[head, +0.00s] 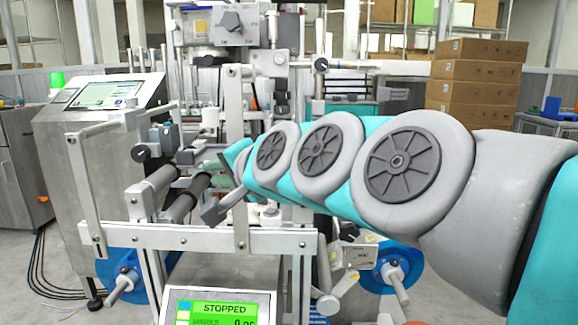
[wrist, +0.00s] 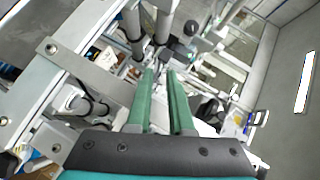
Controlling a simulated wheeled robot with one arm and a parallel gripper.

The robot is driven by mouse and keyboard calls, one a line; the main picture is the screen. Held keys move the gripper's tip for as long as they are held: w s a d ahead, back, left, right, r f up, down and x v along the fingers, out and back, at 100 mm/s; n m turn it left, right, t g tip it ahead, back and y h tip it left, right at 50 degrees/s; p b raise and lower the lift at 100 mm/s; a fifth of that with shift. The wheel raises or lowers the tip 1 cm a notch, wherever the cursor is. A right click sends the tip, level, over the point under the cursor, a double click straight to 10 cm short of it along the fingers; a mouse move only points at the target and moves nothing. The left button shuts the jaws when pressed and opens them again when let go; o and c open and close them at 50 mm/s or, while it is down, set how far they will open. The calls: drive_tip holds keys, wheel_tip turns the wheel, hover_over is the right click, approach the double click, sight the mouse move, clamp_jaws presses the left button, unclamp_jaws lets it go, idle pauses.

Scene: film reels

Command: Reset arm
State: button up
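My arm reaches in from the right in the head view, in front of the machine. My gripper shows in the wrist view (wrist: 161,74) as two green fingers, parallel with a narrow gap between them. Nothing is held between them. The fingers point at the machine's metal frame and dark rollers (wrist: 162,22); I cannot tell whether they touch anything. In the head view my arm hides most of the gripper. The labelling machine (head: 200,238) has a grey frame with rollers. A blue film reel (head: 119,262) sits low at its left, and another (head: 408,262) low at its right.
A screen below the frame (head: 218,308) reads "STOPPED". A control panel (head: 108,94) stands on a metal cabinet at the left, beside a green lamp (head: 57,79). Stacked cardboard boxes (head: 476,78) stand behind my arm.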

drive_tip(key=s+d+f+n+g+h, duration=0.1)
drive_tip(key=s+d+f+g+h, duration=0.2)
drive_tip(key=f, duration=0.5)
drive_tip(key=s+d+f+n+g+h, duration=0.1)
drive_tip(key=s+d+f+n, duration=0.1)
drive_tip(key=d+f, duration=0.45)
drive_tip(key=s+d+f+n+g+h, duration=0.1)
drive_tip(key=s+d+f+g, duration=0.3)
drive_tip(key=s+d+f, duration=0.4)
drive_tip(key=s+d+f+n+g+h, duration=0.2)
drive_tip(key=s+d+f+g+h, duration=0.2)
drive_tip(key=s+d+f, duration=0.5)
drive_tip(key=s+f+g, duration=0.1)
drive_tip(key=s+f, duration=0.1)
drive_tip(key=s, duration=0.4)
drive_tip(key=shift+s+d+f, duration=0.2)
drive_tip(key=shift+s+f, duration=0.05)
drive_tip(key=shift+s, duration=0.15)
